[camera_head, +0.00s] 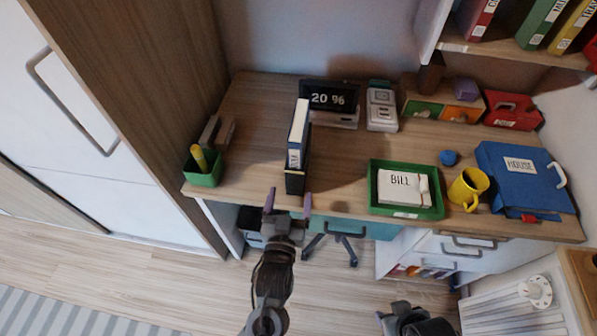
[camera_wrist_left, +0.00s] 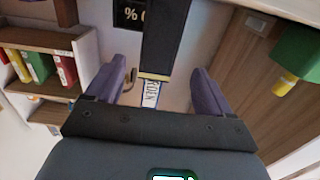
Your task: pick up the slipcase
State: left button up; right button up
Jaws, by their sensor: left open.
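The dark slipcase (camera_head: 295,184) stands upright near the front edge of the desk, left of its middle. A blue-backed book with white pages and a label shows with it. In the left wrist view the slipcase (camera_wrist_left: 164,40) runs up the picture between my fingers, with a label ending in "RDEN" below it. My left gripper (camera_head: 288,202) is open and empty, just in front of the slipcase and the desk edge. Its purple fingers (camera_wrist_left: 160,77) appear to either side of the slipcase, apart from it.
On the desk (camera_head: 250,120) are a green pen cup (camera_head: 204,175) at left, a digital clock (camera_head: 330,101) behind, and a green tray (camera_head: 406,212), yellow mug (camera_head: 466,190) and blue binder (camera_head: 525,185) at right. Bare desk lies left of the slipcase.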

aim_at(294, 181)
pick_arm(q)
jog(key=shift+w+d+f+b, duration=0.1)
jog(key=shift+w+f+b, duration=0.25)
jog(key=shift+w, duration=0.25)
jog(key=w, duration=0.1)
jog(key=w+b, duration=0.1)
jog(key=w, duration=0.2)
jog(key=shift+w+d+r, duration=0.15)
jog(key=shift+w+d, duration=0.2)
jog(key=shift+d, duration=0.05)
jog(key=shift+w+d+f+b, duration=0.1)
jog(key=shift+w+f+b, duration=0.1)
jog(key=shift+w+b, duration=0.25)
jog(key=w+b, duration=0.2)
jog(key=w, duration=0.1)
jog(key=shift+d+f, duration=0.2)
jog(key=shift+d, duration=0.1)
jog(key=shift+w+d+r, duration=0.1)
jog(key=shift+w, duration=0.55)
jog(key=shift+s, duration=0.1)
jog(key=c, duration=1.2)
jog(key=shift+r, duration=0.15)
jog(key=shift+c, duration=0.4)
